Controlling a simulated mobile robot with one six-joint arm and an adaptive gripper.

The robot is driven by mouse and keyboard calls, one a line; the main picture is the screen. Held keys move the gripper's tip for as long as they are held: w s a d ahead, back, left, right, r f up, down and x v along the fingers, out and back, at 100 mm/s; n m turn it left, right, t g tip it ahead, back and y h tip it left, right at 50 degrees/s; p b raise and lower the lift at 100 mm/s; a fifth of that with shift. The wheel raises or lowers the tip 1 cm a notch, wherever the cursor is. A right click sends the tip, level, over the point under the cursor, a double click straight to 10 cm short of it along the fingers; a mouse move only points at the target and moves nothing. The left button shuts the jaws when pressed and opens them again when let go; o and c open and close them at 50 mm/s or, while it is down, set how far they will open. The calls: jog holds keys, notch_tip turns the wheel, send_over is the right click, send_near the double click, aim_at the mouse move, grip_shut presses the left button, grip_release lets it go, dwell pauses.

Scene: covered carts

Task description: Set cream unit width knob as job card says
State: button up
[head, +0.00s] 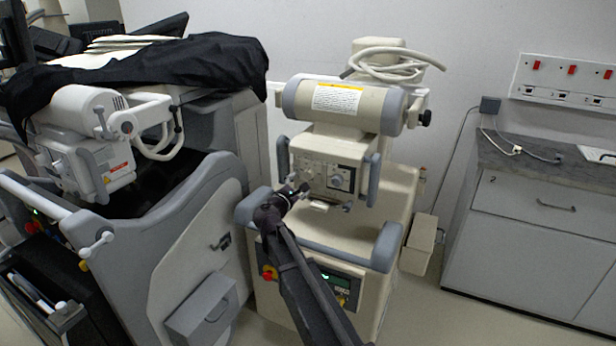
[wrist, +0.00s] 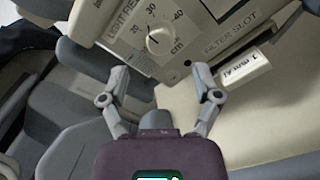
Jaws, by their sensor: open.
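The cream unit (head: 330,150) stands mid-picture in the head view, with a control panel under its cylinder. A pale round knob (wrist: 158,38) shows in the wrist view beside a scale marked 20, 30, 40 and cm. I cannot tell exactly where it points, or whether it is the width knob. My gripper (wrist: 160,72) is open and empty, its fingertips just below this knob and apart from it. In the head view my gripper (head: 299,189) is at the panel's lower left. A white sheet with a yellow heading (head: 338,98) is on the cylinder; its text is unreadable. I cannot identify a job card.
The wrist view shows a FILTER SLOT label (wrist: 232,32) and a small white tag (wrist: 245,68) right of the knob. A grey-white unit (head: 85,145) under a black cover stands left. A counter (head: 545,160) with drawers stands right.

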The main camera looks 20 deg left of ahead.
aim_at(307, 176)
jog(key=w, duration=0.6)
jog(key=shift+w+d, duration=0.2)
jog(key=shift+d, duration=0.05)
jog(key=shift+c, duration=0.2)
grip_shut()
jog(key=shift+m, duration=2.9)
